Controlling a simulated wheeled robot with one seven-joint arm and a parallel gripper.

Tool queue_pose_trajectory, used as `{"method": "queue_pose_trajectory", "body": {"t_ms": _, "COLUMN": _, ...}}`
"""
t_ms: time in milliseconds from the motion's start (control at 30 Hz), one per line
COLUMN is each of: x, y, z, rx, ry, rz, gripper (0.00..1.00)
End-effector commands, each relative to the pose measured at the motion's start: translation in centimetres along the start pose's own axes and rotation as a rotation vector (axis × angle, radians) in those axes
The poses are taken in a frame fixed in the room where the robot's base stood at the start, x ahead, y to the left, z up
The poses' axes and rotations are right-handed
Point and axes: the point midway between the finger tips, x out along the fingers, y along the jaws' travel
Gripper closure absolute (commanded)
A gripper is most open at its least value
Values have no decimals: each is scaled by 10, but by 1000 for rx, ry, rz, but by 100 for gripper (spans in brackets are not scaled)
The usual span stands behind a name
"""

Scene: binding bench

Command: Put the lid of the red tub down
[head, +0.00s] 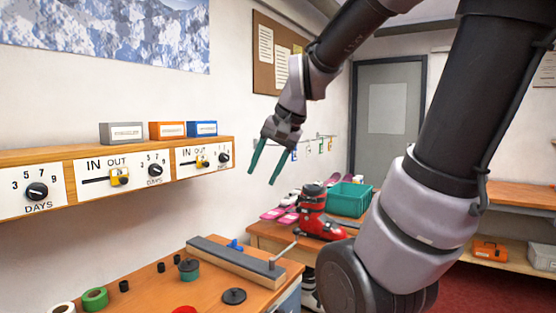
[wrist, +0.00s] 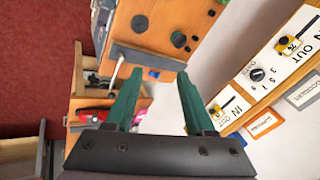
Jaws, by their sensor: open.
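The red tub (head: 185,309) shows only as a red sliver at the bottom edge of the head view, so most of it is out of frame. A dark round lid (head: 234,296) with a small knob lies flat on the bench to its right, apart from it. The lid seems to be the dark disc in the wrist view (wrist: 140,23). My gripper (head: 262,177) is open and empty, high above the far end of the bench. Its green fingers also show spread apart in the wrist view (wrist: 160,74).
A teal tub with a dark lid (head: 188,270) stands behind the red one. A long grey-topped bar (head: 235,262) with a handle lies along the bench's far side. A green roll (head: 95,299) and small black pieces are at left. A control shelf (head: 120,150) juts from the wall.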

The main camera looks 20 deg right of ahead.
Motion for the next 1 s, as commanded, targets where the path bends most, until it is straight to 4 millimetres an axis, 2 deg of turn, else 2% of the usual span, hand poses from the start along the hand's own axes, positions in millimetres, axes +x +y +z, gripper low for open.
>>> {"method": "queue_pose_trajectory", "body": {"t_ms": 33, "x": -14, "y": 2, "z": 8, "rx": -53, "ry": 34, "rz": -11, "gripper": 45}}
{"method": "queue_pose_trajectory", "body": {"t_ms": 100, "x": -29, "y": 7, "z": 16, "rx": -124, "ry": 73, "rz": -16, "gripper": 45}}
{"method": "queue_pose_trajectory", "body": {"t_ms": 300, "x": -52, "y": 17, "z": 31, "rx": -248, "ry": 144, "rz": -16, "gripper": 45}}
{"method": "queue_pose_trajectory", "body": {"t_ms": 1000, "x": -56, "y": 20, "z": 34, "rx": -271, "ry": 157, "rz": -14, "gripper": 45}}
